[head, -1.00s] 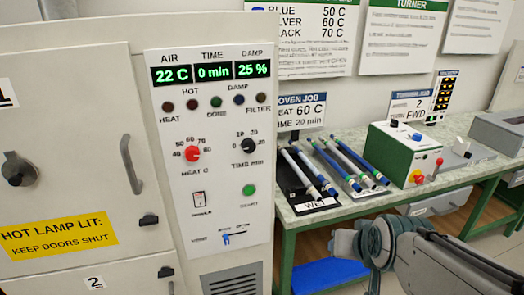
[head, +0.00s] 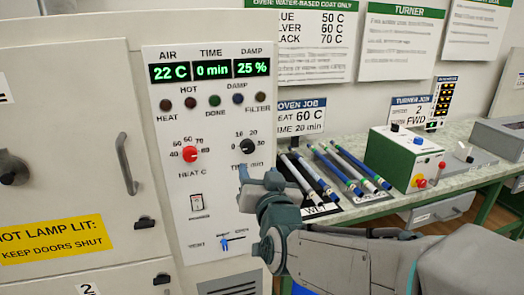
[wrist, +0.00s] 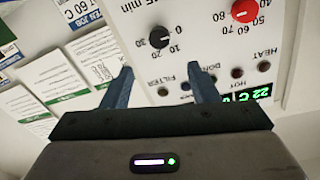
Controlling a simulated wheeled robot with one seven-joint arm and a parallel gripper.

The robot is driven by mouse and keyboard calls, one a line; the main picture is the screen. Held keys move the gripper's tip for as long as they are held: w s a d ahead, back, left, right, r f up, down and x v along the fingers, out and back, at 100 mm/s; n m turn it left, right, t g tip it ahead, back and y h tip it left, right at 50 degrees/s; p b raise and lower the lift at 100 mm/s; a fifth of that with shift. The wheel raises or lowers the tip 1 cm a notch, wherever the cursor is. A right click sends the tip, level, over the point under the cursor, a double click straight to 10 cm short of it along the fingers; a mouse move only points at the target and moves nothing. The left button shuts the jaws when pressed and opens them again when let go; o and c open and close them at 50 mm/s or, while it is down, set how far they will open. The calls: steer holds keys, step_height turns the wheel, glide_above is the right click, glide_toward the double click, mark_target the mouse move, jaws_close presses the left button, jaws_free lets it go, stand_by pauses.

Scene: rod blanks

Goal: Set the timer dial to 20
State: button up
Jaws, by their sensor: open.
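The timer dial (head: 247,146) is a black round knob on the white oven panel, with a printed scale from 0 to 30 around it. It also shows in the wrist view (wrist: 159,37), upside down, beyond the fingertips and roughly between them. I cannot clearly read where its pointer stands. The time display (head: 212,71) reads 0 min. My gripper (head: 256,176) is in front of the panel, just below the dial in the head view, and hides the start button area. In the wrist view my gripper (wrist: 160,72) has its two fingers apart with nothing between them.
The red heat knob (head: 190,153) is left of the dial. To the right, a bench holds several rods (head: 345,170) and a green-and-white turner box (head: 404,160).

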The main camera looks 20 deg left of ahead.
mark_target(249, 148)
steer(key=p+x, duration=0.2)
steer(key=x, duration=0.9)
steer(key=shift+w+a, duration=0.1)
steer(key=shift+w, duration=0.15)
steer(key=c, duration=1)
